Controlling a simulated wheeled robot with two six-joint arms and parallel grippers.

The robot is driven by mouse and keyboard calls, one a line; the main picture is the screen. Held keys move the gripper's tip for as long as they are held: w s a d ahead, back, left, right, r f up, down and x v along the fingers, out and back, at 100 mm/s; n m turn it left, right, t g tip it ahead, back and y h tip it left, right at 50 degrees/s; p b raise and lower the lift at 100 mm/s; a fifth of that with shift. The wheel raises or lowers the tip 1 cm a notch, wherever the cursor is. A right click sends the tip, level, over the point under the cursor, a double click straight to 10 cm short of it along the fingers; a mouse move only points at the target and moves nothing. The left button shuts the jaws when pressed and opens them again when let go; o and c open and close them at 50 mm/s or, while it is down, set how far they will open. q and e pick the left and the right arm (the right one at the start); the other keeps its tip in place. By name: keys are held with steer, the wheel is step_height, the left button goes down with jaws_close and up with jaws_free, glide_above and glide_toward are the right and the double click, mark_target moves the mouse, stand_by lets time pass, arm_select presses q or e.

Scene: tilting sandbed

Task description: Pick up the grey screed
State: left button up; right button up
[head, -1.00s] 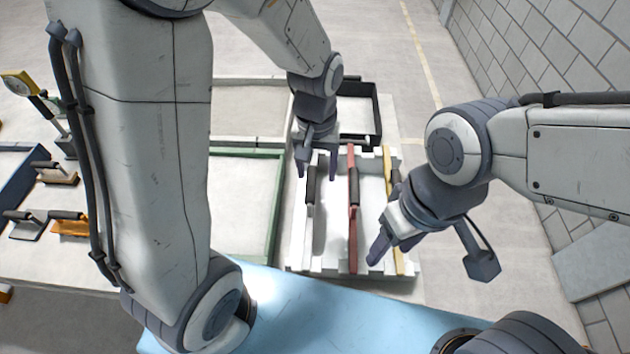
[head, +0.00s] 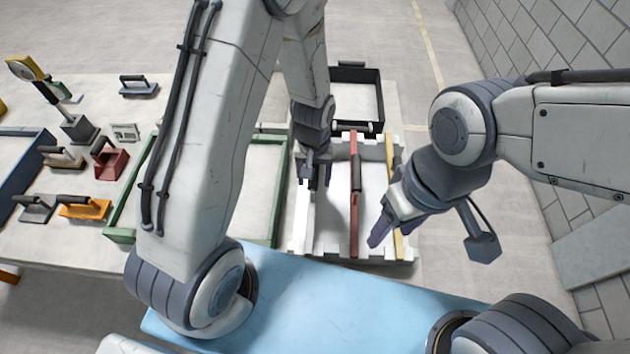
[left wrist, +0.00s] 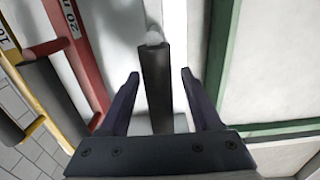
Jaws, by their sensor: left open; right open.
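The grey screed's dark handle (left wrist: 155,88) stands between the two fingers of my left gripper (left wrist: 160,74) in the left wrist view. The fingers are open, one on each side of the handle, and do not look closed on it. In the head view my left gripper (head: 315,178) is low over the left side of the white rack (head: 338,250) and hides most of the grey screed. My right gripper (head: 390,228) is open and empty over the rack's right front.
A red screed (head: 354,210) and a yellow screed (head: 398,243) lie in the rack to the right. A green-framed bed (head: 277,195) is at left, a black tray (head: 358,71) behind. Several hand tools, including an orange float (head: 84,210), lie at far left.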

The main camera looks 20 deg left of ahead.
arm_select(q)
steer(key=shift+f, duration=0.2)
jaws_close()
steer(key=shift+r, duration=0.2)
